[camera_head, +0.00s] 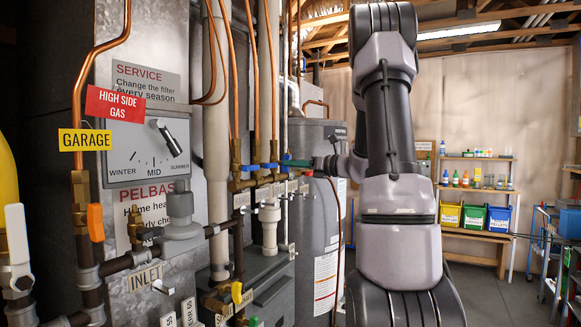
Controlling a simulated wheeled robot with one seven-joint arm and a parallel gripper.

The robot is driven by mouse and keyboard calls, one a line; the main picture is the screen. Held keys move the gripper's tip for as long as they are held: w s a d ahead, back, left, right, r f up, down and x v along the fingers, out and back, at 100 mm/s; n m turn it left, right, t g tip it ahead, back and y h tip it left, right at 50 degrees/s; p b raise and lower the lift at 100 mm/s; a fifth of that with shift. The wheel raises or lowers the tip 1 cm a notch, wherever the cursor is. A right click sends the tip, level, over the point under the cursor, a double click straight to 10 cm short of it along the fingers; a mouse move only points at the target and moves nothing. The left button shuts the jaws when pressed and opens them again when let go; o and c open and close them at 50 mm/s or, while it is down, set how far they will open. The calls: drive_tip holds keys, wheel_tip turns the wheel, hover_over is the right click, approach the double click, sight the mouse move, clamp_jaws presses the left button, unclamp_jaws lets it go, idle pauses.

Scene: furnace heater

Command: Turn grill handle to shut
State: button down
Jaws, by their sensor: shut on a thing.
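A manifold of brass valves (238,172) with small coloured handles stands at the centre, below vertical copper pipes. Blue handles (249,167) sit at its left. A green handle (296,162) lies roughly level at its right end. My gripper (316,163) reaches in from the right behind my arm and looks shut on the outer end of the green handle. Its fingertips are small and dark here, and my arm hides part of the wrist. White tags hang under the valves, but I cannot read which one says grill.
A grey tank (325,240) stands just behind the manifold. Copper and grey pipes crowd the left, with a white-handled valve (16,240) and an orange handle (95,222). A shelf with coloured bins (474,217) stands far right, with open floor before it.

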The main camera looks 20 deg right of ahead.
drive_tip(key=shift+m, duration=0.9)
drive_tip(key=m, duration=0.4)
drive_tip(key=shift+m, duration=0.3)
